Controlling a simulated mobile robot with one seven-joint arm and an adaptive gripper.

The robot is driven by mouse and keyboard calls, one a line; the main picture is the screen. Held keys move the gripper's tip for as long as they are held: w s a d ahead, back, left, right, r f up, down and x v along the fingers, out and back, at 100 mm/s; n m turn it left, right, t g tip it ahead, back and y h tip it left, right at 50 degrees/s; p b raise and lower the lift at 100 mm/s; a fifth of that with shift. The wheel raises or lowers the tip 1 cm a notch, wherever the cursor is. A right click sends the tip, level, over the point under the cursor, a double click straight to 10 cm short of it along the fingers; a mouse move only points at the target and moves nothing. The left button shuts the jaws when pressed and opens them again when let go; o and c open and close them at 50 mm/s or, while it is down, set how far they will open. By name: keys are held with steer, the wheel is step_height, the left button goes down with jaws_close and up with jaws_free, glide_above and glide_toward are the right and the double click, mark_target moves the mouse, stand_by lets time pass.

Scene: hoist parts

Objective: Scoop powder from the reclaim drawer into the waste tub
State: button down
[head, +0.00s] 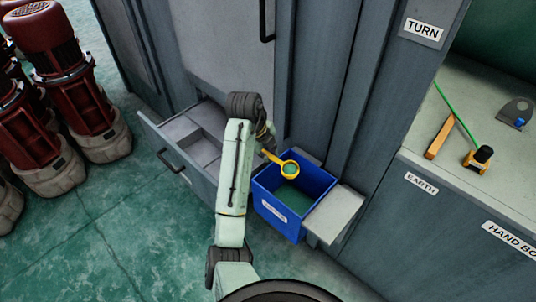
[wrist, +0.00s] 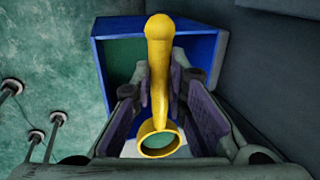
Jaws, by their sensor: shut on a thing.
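My gripper (head: 266,136) is shut on the handle of a yellow scoop (head: 289,168). In the wrist view the scoop (wrist: 157,50) lies between the two fingers of my gripper (wrist: 160,92). Its round cup is over the blue waste tub (head: 266,203) and looks green inside; I cannot tell how much powder it holds. The tub shows a green layer inside and a white label on its front. It also shows behind the scoop in the wrist view (wrist: 207,50). The reclaim drawer (head: 196,184) is pulled open left of the tub, partly hidden by my arm; its contents are unclear.
The tub stands beside a grey ledge (head: 335,212) on its right. Grey cabinets (head: 325,90) rise behind. Red motors (head: 72,95) stand at the left. A counter (head: 465,100) at the right bears small tools. Open green floor (head: 110,220) lies in front.

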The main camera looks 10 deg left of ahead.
steer(key=shift+f+t+h+b, duration=0.3)
steer(key=shift+t+b, duration=0.1)
steer(key=shift+b, duration=0.6)
steer(key=t+h+b, duration=0.1)
steer(key=b, duration=0.1)
steer(key=t+h+b, duration=0.1)
steer(key=b, duration=0.1)
steer(key=f+t+h+b, duration=0.1)
steer(key=t+b, duration=0.1)
steer(key=b, duration=0.1)
steer(key=shift+s+a+f, duration=0.1)
steer(key=shift+s+a, duration=0.1)
steer(key=shift+s, duration=0.05)
steer(key=t+h+b, duration=0.1)
steer(key=b, duration=0.2)
steer(key=f+t+b, duration=0.1)
steer(key=b, duration=0.3)
steer(key=shift+s+t+h+b, duration=0.1)
steer(key=shift+t+h+b, duration=0.2)
steer(key=shift+t+h, duration=0.1)
steer(key=t+b, duration=0.1)
steer(key=b, duration=0.3)
steer(key=f+t+h+b, duration=0.1)
steer(key=b, duration=0.3)
steer(key=shift+a+h, duration=0.1)
steer(key=shift+h, duration=0.2)
steer(key=shift+r+t+h+b, duration=0.15)
steer(key=shift+t+h+b, duration=0.2)
steer(key=shift+b, duration=0.65)
steer(key=shift+r, duration=0.1)
